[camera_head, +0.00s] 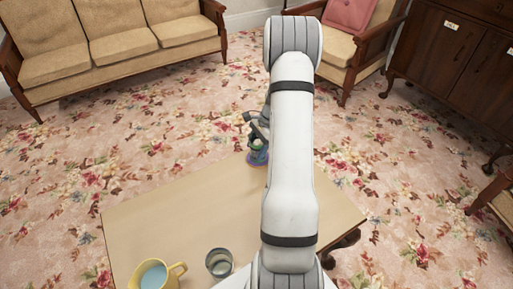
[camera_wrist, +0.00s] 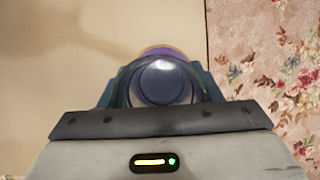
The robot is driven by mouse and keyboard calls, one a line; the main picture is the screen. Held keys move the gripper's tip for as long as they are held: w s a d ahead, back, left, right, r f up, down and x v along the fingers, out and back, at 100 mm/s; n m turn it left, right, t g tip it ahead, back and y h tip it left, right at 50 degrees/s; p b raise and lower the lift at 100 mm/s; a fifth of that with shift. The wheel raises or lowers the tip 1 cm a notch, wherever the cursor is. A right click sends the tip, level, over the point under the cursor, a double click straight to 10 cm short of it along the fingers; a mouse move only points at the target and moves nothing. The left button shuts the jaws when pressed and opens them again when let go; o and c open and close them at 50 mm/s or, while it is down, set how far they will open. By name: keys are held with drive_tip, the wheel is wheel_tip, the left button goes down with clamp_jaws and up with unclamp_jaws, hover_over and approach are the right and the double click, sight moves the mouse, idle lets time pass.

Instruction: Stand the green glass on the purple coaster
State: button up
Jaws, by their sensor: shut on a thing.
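The green glass (camera_head: 257,149) is upright near the far edge of the table in the head view, partly hidden by my gripper (camera_head: 257,132). My gripper is shut on the glass. The wrist view looks down into the glass (camera_wrist: 163,82) between my two fingers (camera_wrist: 161,88). The purple coaster (camera_head: 258,161) shows just below the glass in the head view. A purple edge of it (camera_wrist: 166,51) shows past the glass rim in the wrist view. The glass is over the coaster; I cannot tell whether they touch.
A yellow jug (camera_head: 155,276) and a clear glass (camera_head: 219,263) stand at the near side of the wooden table (camera_head: 180,215). The table's middle left is clear. The table edge is close to the coaster, with flowered carpet (camera_wrist: 265,85) beyond it.

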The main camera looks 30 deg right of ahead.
drive_tip(key=o, duration=1.1)
drive_tip(key=shift+f, duration=0.1)
drive_tip(key=p+v, duration=0.3)
drive_tip(key=v, duration=0.9)
drive_tip(key=a+r+n+h, duration=0.1)
drive_tip(key=a+r+n, duration=0.3)
drive_tip(key=a+r, duration=0.25)
drive_tip(key=s+a+r+n+h, duration=0.1)
drive_tip(key=s+a+r+n, duration=0.3)
drive_tip(key=s+a+n, duration=0.3)
drive_tip(key=s+a+r+n+t+h, duration=0.1)
drive_tip(key=s+a+r+n, duration=0.3)
drive_tip(key=s+a+n, duration=0.4)
drive_tip(key=s+a+h, duration=0.1)
drive_tip(key=s+a, duration=0.4)
drive_tip(key=a, duration=0.2)
drive_tip(key=shift+r+h, duration=0.25)
drive_tip(key=shift+h, duration=0.05)
